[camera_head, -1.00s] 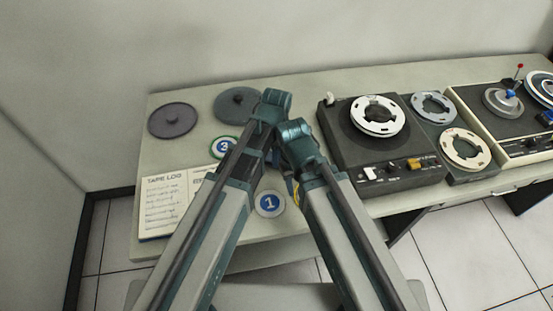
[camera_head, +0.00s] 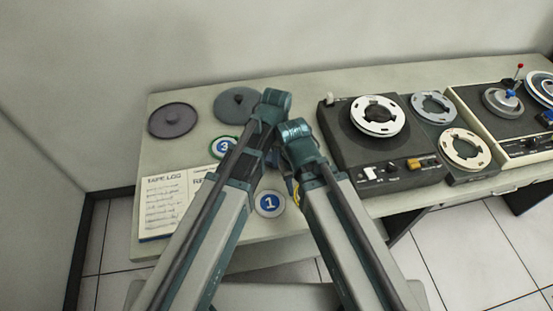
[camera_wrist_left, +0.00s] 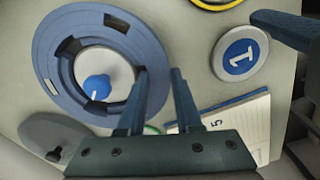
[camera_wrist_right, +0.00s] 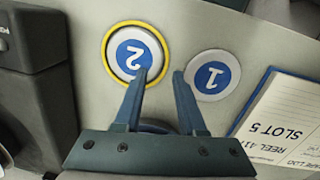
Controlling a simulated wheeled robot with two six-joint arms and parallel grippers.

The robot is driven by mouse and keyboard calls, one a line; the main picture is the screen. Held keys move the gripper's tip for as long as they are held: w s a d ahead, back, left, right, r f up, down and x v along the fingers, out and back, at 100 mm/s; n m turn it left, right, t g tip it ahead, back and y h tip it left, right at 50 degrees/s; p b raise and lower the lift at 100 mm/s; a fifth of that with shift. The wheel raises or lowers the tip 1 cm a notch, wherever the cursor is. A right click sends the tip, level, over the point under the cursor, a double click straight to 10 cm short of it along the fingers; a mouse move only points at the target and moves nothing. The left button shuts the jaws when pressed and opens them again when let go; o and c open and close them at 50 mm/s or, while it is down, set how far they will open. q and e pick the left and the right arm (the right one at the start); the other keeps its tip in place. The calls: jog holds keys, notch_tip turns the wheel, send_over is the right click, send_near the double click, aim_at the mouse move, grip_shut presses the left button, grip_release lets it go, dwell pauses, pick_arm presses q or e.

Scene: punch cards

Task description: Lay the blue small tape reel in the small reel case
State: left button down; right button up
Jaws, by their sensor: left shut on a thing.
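The blue tape reel (camera_wrist_left: 55,70) fills the upper left of the left wrist view, with a pale grey centre and a blue knob. My left gripper (camera_wrist_left: 159,72) is shut on its near rim. In the head view my arms hide this reel and both grippers' fingertips. Two round dark grey discs with small centre knobs lie at the back left: a left disc (camera_head: 172,122) and a right disc (camera_head: 236,108). I cannot tell which is the small reel case. My right gripper (camera_wrist_right: 160,72) has its fingers apart, with nothing visibly held, near the yellow-ringed disc 2 (camera_wrist_right: 134,54).
A white disc 1 (camera_head: 269,204) lies near the front edge, and a green-ringed disc 3 (camera_head: 222,147) lies farther back. A tape log (camera_head: 165,205) lies at front left.

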pick_arm(q)
jog(key=shift+r, duration=0.1)
pick_arm(e)
jog(key=shift+r, duration=0.1)
pick_arm(q)
jog(key=shift+r+p, duration=2.95)
jog(key=shift+p, duration=0.1)
pick_arm(e)
notch_tip(320, 180, up, 6)
jog(key=shift+f, duration=0.1)
